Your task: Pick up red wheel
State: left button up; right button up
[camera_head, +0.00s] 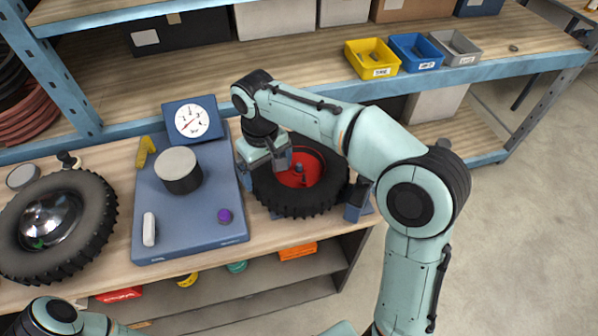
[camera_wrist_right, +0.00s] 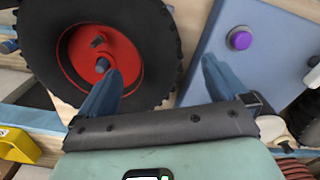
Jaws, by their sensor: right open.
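The red wheel, a black knobbly tyre with a red hub (camera_head: 307,170), lies at the right end of the workbench. In the right wrist view its red hub (camera_wrist_right: 75,62) and tyre fill the upper left. My right gripper (camera_head: 264,171) is open at the wheel's left side. In the right wrist view, the open fingers (camera_wrist_right: 160,72) show one in front of the hub and tyre, the other in front of the blue plate, with the tyre's edge between them. I cannot tell how deep they reach. Part of my left arm shows at the lower left; its gripper is out of view.
The blue plate (camera_head: 190,240) left of the wheel carries a grey cylinder (camera_head: 180,182), a purple knob (camera_head: 224,216) and a gauge (camera_head: 190,120). Another tyre with a silver hub (camera_head: 88,200) lies at far left. Small bins (camera_head: 372,70) stand on the shelf behind.

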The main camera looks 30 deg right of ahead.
aim_at(268, 182)
jog(key=shift+w+f, duration=0.25)
jog(key=shift+f, duration=0.35)
notch_tip(268, 182, down, 5)
jog(key=shift+w+r, duration=0.15)
jog(key=shift+r, duration=0.05)
jog(key=c, duration=1.4)
jog(key=shift+r, duration=0.1)
jog(key=shift+c, duration=1.1)
